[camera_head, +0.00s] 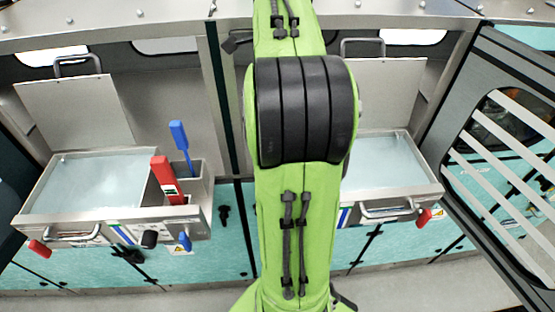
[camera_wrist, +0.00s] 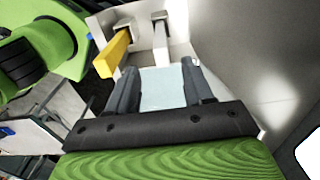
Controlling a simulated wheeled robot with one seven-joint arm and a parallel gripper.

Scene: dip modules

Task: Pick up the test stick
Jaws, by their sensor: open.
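A yellow stick-like handle (camera_wrist: 114,52) shows at the upper left of the wrist view, standing out from a pale compartment. In the head view a red stick (camera_head: 166,180) and a blue stick (camera_head: 181,147) stand in the left module's side compartment. I cannot tell which one is the test stick. My gripper is not visible in the head view.
The left dip module (camera_head: 35,215) holds pale liquid, its lid raised. A similar right module (camera_head: 438,188) is partly hidden by my green arm. A slatted frame (camera_head: 470,130) stands at the right. A grey wall (camera_wrist: 240,60) is close right of my gripper.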

